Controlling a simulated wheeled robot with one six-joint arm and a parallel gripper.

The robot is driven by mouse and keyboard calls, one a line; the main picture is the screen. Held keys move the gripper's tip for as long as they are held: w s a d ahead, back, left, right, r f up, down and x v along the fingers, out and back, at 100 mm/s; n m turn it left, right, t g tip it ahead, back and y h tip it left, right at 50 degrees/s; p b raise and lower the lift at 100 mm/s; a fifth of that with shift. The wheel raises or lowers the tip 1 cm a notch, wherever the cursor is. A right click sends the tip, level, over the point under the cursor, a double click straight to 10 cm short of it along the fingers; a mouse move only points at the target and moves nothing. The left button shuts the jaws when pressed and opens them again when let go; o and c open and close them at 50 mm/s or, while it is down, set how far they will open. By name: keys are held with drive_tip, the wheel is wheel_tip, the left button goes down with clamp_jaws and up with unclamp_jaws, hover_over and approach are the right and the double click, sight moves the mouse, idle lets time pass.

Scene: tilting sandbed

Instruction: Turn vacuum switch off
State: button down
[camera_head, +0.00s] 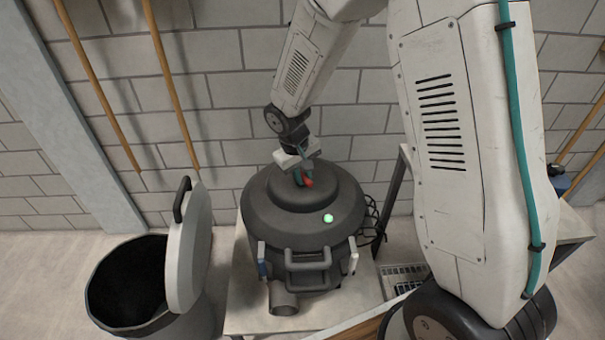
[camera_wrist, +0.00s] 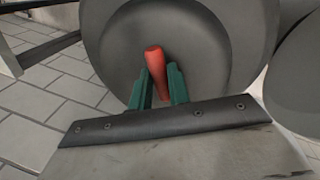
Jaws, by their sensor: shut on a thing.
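The vacuum (camera_head: 270,222) is a dark grey canister with a domed lid, standing on a low platform. A red switch (camera_head: 308,182) sits on top of its lid, and a green light (camera_head: 328,218) glows on the front of the lid. My gripper (camera_head: 302,177) reaches down onto the lid from above. In the wrist view the red switch (camera_wrist: 155,68) stands between the two green fingers of my gripper (camera_wrist: 160,85), which are shut on it.
A dark bin (camera_head: 125,285) stands at the left, with a grey lid (camera_head: 190,250) leaning upright at its right side. Wooden poles (camera_head: 172,85) lean on the block wall behind. Black cables (camera_head: 372,222) lie right of the vacuum. A floor grate (camera_head: 402,278) is farther right.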

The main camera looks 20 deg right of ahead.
sight(305, 180)
drive_tip(key=shift+n, duration=0.3)
drive_tip(key=n+t, duration=0.1)
drive_tip(key=n, duration=0.4)
drive_tip(key=shift+d+y, duration=0.1)
drive_tip(key=shift+y, duration=0.2)
drive_tip(key=n, duration=0.3)
drive_tip(key=n+y, duration=0.1)
drive_tip(key=n, duration=0.2)
drive_tip(key=shift+d+t, duration=0.1)
drive_tip(key=shift+t, duration=0.2)
drive_tip(key=shift+n, duration=0.3)
drive_tip(key=c, duration=1.3)
unclamp_jaws()
drive_tip(key=shift+r, duration=0.1)
drive_tip(key=r, duration=0.2)
drive_tip(key=s+r, duration=0.1)
drive_tip(key=r, duration=0.4)
drive_tip(key=shift+s+a+r, duration=0.2)
drive_tip(key=shift+s+r, duration=0.05)
drive_tip(key=shift+r, duration=0.05)
